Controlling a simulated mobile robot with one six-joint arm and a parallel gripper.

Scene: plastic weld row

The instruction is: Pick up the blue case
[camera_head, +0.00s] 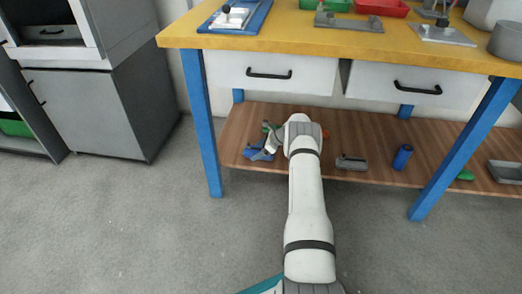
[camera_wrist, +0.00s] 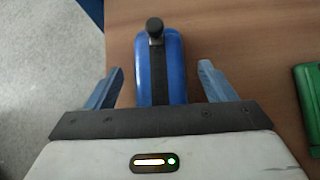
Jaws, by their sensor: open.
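The blue case (camera_wrist: 174,62) lies on the brown lower shelf, with a dark strip and a dark knob along its top. In the wrist view it sits between the two fingers of my gripper (camera_wrist: 161,70), with a gap on each side. My gripper is open, and the near end of the case is hidden behind the gripper body. In the head view the blue case (camera_head: 257,154) shows at the left end of the shelf, partly covered by my gripper (camera_head: 266,149).
A green object (camera_wrist: 308,100) lies to the right of my gripper in the wrist view. On the shelf (camera_head: 335,122) are a grey block (camera_head: 351,162) and a blue cylinder (camera_head: 402,157). A blue table leg (camera_head: 203,130) stands left of my gripper, and white drawers (camera_head: 270,73) hang above.

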